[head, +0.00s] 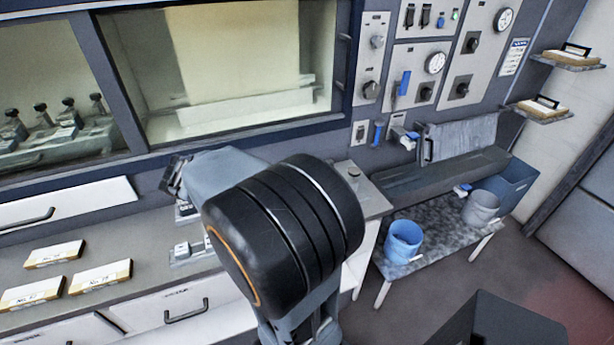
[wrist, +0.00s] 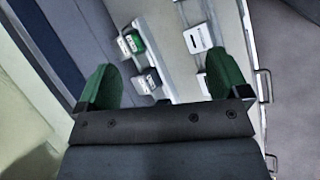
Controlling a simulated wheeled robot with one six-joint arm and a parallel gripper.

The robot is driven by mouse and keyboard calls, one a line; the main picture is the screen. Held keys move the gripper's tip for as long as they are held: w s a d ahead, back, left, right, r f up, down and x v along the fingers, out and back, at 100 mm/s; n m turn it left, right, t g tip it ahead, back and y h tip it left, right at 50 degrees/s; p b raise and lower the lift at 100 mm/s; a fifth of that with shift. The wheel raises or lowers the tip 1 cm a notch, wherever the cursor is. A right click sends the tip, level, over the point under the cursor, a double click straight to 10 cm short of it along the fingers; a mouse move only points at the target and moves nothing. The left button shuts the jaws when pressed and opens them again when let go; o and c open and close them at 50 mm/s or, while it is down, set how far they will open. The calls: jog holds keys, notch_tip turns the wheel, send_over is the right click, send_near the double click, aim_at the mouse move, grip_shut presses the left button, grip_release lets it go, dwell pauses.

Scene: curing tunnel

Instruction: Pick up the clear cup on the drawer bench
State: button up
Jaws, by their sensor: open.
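My gripper shows in the wrist view (wrist: 163,80) with its two green fingers spread wide and nothing between the tips. In the head view its end (head: 174,177) is partly seen beyond my arm, above the drawer bench (head: 120,225). I cannot make out a clear cup for sure in either view. A small greyish round thing (head: 353,174) stands at the bench's right end, right of my arm; it is too small to tell whether it is the cup. My arm hides the middle of the bench.
Small fixtures (head: 187,250) sit on the bench beside my arm; a green-and-white block (wrist: 131,43) shows in the wrist view. Labelled blocks (head: 100,276) lie at the bench's left. A glazed tunnel (head: 230,70) rises behind.

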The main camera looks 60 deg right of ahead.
jog(key=shift+o, duration=0.4)
jog(key=w+d+f+n+g+h, duration=0.1)
jog(key=d+f+n+h, duration=0.1)
jog(key=d, duration=0.8)
jog(key=w+d+f+n+g+h, duration=0.1)
jog(key=d+f+n+g+h, duration=0.1)
jog(key=d+n, duration=0.4)
jog(key=d+f+h, duration=0.1)
jog(key=d+h, duration=0.1)
jog(key=d, duration=0.2)
jog(key=shift+f+b, duration=0.3)
jog(key=shift+n, duration=0.6)
jog(key=shift+w+p+x, duration=0.15)
jog(key=shift+p+x, duration=0.65)
jog(key=shift+x, duration=2.45)
jog(key=shift+w+p+x, duration=0.15)
jog(key=shift+p+x, duration=0.65)
jog(key=shift+x, duration=2.45)
jog(key=shift+d+r, duration=0.1)
jog(key=shift+r, duration=0.1)
jog(key=shift+c, duration=0.5)
jog(key=c, duration=0.9)
